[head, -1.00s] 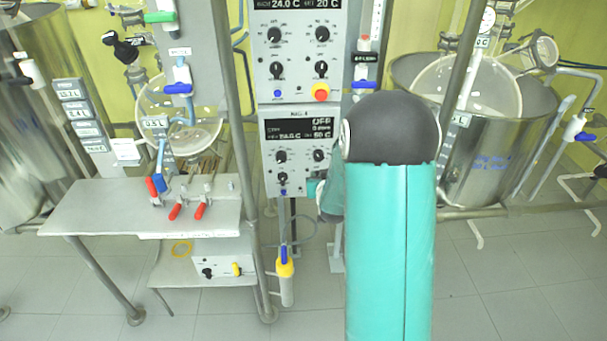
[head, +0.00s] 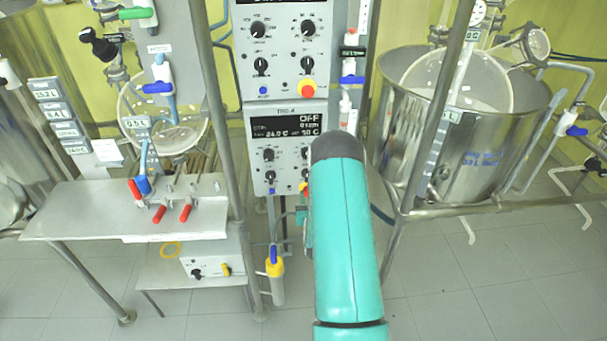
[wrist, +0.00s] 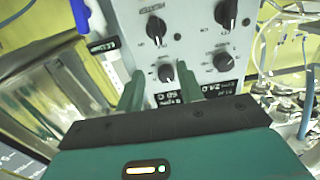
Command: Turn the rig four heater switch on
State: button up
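The lower control panel (head: 288,135), labelled as a rig with a number that looks like 4, has a dark display (head: 290,124) reading OFF. Below the display are several black knobs, including an upper-left knob (head: 268,155) and a lower-left knob (head: 268,176). My arm covers the panel's lower right in the head view. In the wrist view my gripper (wrist: 160,90) has its two green fingers apart, with nothing held. A black knob (wrist: 166,72) shows between and just beyond the fingertips. I cannot tell whether they touch it.

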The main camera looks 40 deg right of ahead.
jog(key=x, duration=1.2)
jog(key=shift+f, duration=0.15)
grip_shut()
